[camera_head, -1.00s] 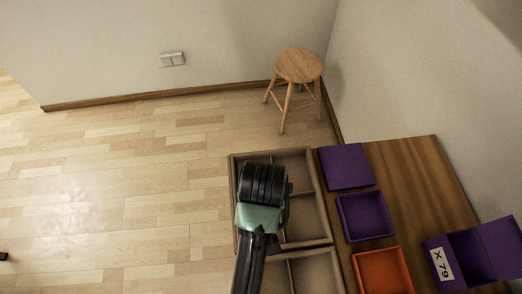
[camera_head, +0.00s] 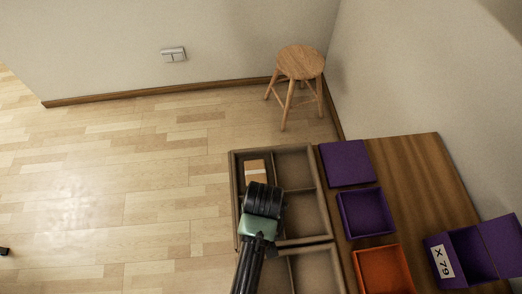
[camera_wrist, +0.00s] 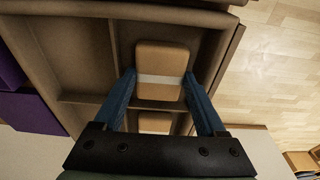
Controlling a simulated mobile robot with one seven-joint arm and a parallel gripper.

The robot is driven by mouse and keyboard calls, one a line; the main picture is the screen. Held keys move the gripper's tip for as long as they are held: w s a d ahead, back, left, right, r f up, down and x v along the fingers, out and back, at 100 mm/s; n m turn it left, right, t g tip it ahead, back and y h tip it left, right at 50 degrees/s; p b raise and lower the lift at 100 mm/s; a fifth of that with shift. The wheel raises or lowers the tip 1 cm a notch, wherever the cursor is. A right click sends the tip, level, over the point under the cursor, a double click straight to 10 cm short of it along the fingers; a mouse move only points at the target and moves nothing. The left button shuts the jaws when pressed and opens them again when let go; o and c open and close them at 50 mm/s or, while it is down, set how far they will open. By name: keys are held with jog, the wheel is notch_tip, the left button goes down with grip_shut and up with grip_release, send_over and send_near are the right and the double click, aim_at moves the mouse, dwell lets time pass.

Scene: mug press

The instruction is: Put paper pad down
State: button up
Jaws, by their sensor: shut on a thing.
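In the wrist view a tan paper pad (camera_wrist: 162,58) with a white band sits between the two blue fingers of my gripper (camera_wrist: 160,80), which is shut on it. The pad is over or in a compartment of the brown divided tray (camera_wrist: 84,52); I cannot tell whether it touches the floor of it. In the head view my gripper (camera_head: 262,205) is over the left column of the tray (camera_head: 322,190) and hides the held pad. A second similar pad (camera_head: 257,167) lies in the far-left compartment and shows partly in the wrist view (camera_wrist: 154,122).
Right of the tray, a wooden table (camera_head: 413,170) carries a purple lid (camera_head: 346,164), an open purple box (camera_head: 366,215), an orange box (camera_head: 383,270) and a labelled purple box (camera_head: 474,259). A wooden stool (camera_head: 301,62) stands behind.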

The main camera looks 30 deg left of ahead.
jog(key=o, duration=1)
